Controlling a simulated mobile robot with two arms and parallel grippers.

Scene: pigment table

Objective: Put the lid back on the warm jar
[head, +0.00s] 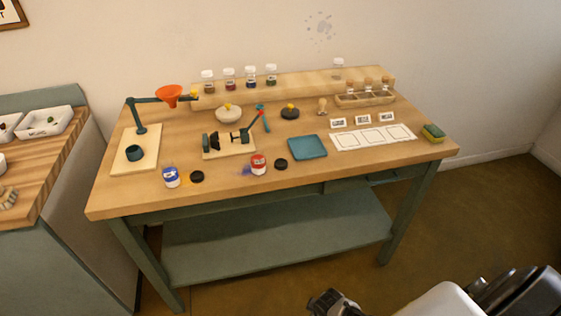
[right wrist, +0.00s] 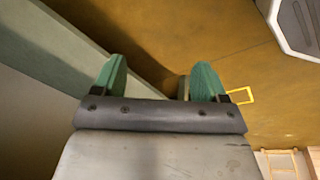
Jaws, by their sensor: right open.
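A red jar (head: 258,164) with a white label stands near the front middle of the table. A round black lid (head: 281,164) lies just to its right, apart from it. A blue jar (head: 170,177) with a white label stands farther left, with another black lid (head: 197,177) beside it. Both jars look uncovered. My right gripper (right wrist: 158,78) is open and empty, its green fingers apart above the floor in the right wrist view, away from both jars. My left gripper is in neither view.
Blue powder marks the wood beside the red jar. The table's front edge is largely clear.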

